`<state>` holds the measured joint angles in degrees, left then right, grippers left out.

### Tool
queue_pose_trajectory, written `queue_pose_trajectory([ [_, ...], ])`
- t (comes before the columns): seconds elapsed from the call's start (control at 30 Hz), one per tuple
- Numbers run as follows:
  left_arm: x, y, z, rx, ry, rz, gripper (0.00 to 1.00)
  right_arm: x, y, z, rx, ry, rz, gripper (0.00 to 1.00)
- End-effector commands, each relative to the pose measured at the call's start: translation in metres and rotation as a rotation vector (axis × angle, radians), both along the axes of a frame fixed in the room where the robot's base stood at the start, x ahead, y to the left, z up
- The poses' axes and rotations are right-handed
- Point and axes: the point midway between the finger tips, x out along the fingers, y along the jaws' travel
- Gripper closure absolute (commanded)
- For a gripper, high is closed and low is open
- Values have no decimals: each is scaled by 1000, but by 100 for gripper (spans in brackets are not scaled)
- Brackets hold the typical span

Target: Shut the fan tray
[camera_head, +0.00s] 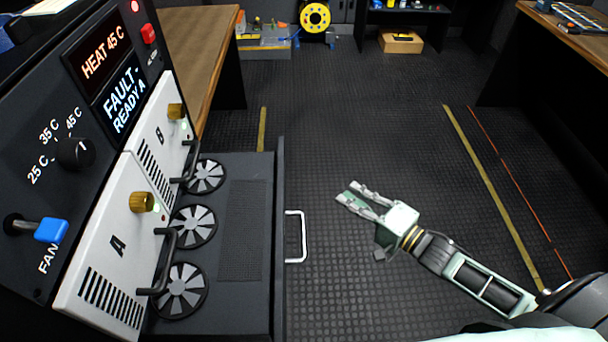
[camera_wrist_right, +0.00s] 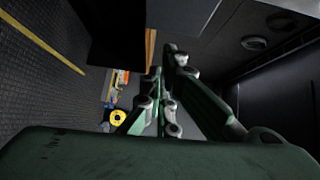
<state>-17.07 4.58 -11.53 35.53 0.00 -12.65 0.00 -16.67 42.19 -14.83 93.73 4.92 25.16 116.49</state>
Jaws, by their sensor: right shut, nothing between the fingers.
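The fan tray (camera_head: 263,250) is a dark drawer pulled out from the rack on the left in the head view. Several round grey fans lie in it along the rack side. Its front panel carries a pale upright handle (camera_head: 303,237). My right gripper (camera_head: 348,193) is to the right of the front panel, apart from the handle and a little farther back, with nothing held. Its fingers also show in the right wrist view (camera_wrist_right: 165,103). My left gripper is not in the head view.
The rack has white modules A (camera_head: 117,245) and B (camera_head: 160,140) with brass knobs and black handles, and a blue fan lever (camera_head: 51,230). A wooden bench (camera_head: 190,45) stands behind. The floor (camera_head: 375,120) right of the tray is clear.

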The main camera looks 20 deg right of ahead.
Motion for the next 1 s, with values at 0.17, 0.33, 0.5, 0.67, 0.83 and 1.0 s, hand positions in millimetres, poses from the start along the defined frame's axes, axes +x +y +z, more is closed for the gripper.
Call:
queue_pose_trajectory([
  [0.17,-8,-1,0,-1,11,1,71,6,10,15,54,-5,26,100],
  [0.33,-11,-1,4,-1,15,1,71,29,22,16,53,-7,24,100],
  [0.5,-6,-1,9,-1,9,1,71,61,39,16,53,-6,22,100],
  [0.67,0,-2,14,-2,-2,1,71,89,55,15,51,-5,23,100],
  [0.83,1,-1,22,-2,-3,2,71,95,80,14,53,-1,23,100],
  [1.0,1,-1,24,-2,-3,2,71,98,91,13,52,-2,23,100],
])
